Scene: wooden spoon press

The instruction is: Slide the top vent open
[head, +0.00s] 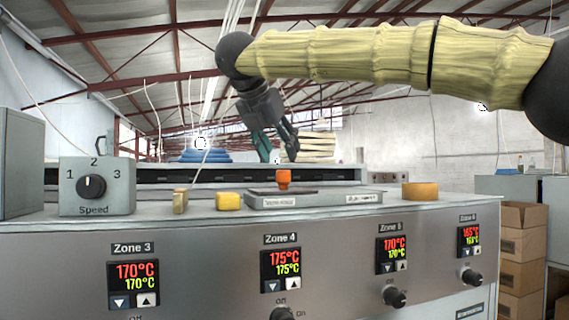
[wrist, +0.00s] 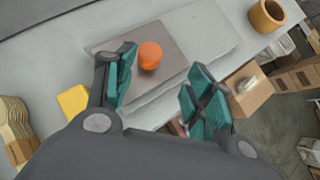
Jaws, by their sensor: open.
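The top vent is a low flat grey housing (head: 335,197) on top of the machine, with a darker plate (head: 262,191) over its left part. An orange knob (head: 283,178) stands up from the plate. In the wrist view the orange knob (wrist: 150,55) sits on the dark plate (wrist: 170,44), and the lighter part of the housing (wrist: 212,30) extends to the right. My gripper (head: 277,154) is open, pointing down above the knob and apart from it. In the wrist view the knob appears just beyond the gap between my teal fingers (wrist: 162,80), nearer the left one.
A yellow block (head: 228,201) lies left of the vent and an orange-brown ring (head: 420,190) right of it. A speed dial box (head: 97,186) stands farther left. Wooden pieces (wrist: 14,125) show at the wrist view's left. Cardboard boxes (head: 522,247) stand at right.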

